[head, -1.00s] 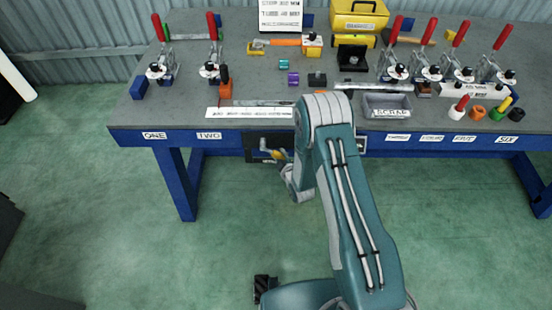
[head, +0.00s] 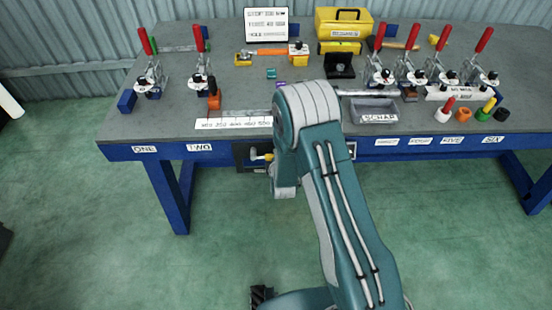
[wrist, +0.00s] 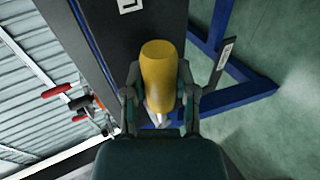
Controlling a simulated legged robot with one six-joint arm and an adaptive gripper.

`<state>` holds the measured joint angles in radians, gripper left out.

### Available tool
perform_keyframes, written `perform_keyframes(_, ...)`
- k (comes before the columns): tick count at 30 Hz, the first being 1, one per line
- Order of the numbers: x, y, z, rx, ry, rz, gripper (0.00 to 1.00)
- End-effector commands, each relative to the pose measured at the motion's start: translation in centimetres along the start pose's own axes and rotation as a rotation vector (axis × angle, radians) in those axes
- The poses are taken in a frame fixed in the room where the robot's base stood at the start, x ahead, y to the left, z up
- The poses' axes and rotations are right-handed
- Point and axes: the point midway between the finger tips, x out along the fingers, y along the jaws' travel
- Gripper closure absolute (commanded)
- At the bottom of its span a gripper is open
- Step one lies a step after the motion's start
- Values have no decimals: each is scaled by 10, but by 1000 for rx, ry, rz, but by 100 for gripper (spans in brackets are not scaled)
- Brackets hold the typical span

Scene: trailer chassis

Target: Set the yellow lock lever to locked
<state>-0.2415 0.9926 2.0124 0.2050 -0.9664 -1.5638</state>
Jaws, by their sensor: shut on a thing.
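The yellow lock lever (wrist: 158,62) fills the middle of the wrist view, with a rounded yellow grip and a pale metal stem below it. My gripper (wrist: 160,80) has one finger on each side of the grip and is shut on it. My arm hides much of that panel and most of the gripper there. A white plate with a black letter (wrist: 131,5) shows at the top of the wrist view.
The grey bench top (head: 160,115) has a blue front edge and legs (head: 168,195). Red-handled clamps (head: 150,78) stand at the left and right. The green floor in front is clear.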

Motion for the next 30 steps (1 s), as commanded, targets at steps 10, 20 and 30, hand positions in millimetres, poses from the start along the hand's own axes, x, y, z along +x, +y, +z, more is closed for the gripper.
perform_keyframes(10,0,3,-4,-18,3,4,100)
perform_keyframes(20,0,2,-3,-15,0,3,28)
perform_keyframes(30,-4,2,-1,-12,-2,1,28)
